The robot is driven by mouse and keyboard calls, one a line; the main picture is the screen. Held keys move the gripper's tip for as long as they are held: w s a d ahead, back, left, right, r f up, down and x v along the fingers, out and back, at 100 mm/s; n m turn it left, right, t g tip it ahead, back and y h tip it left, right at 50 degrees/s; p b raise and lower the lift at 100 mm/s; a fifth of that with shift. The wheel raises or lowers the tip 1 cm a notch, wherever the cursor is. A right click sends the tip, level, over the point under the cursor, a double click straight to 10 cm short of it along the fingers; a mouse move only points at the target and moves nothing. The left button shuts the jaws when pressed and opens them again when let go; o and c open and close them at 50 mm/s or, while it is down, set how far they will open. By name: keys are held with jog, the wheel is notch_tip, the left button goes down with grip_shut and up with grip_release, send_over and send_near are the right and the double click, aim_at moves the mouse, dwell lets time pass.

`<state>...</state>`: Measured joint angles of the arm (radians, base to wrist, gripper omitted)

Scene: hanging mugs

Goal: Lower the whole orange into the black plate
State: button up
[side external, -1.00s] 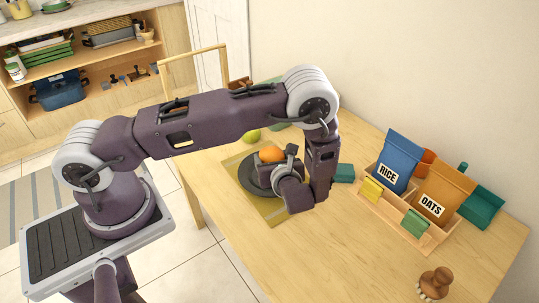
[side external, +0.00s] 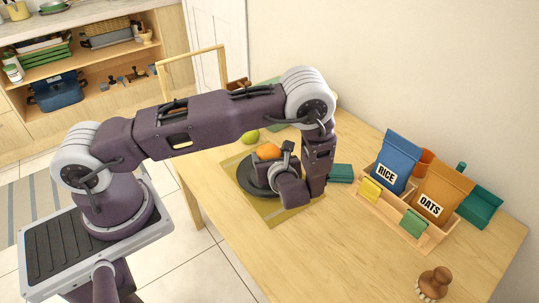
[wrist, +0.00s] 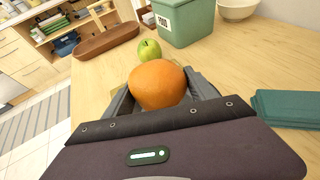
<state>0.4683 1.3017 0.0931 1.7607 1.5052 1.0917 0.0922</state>
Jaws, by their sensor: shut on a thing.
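The orange (side external: 267,151) is held in my gripper (side external: 276,158), just above the black plate (side external: 250,179). In the wrist view the orange (wrist: 158,84) sits between the two fingers of my gripper (wrist: 160,92), which are shut on it. The plate lies on a yellow-green mat (side external: 270,211) on the wooden table. My wrist hides the right part of the plate. I cannot tell whether the orange touches the plate.
A green apple (wrist: 149,50) lies beyond the orange, near a green bin (wrist: 186,22) and a brown wooden tray (wrist: 107,41). Teal folded cloths (wrist: 286,108) lie right. A wooden rack (side external: 400,217) holds RICE and OATS bags. The front table is mostly clear.

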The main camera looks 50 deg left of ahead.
jog(key=shift+f, duration=0.15)
dwell(0.4)
jog(key=o, duration=1.6)
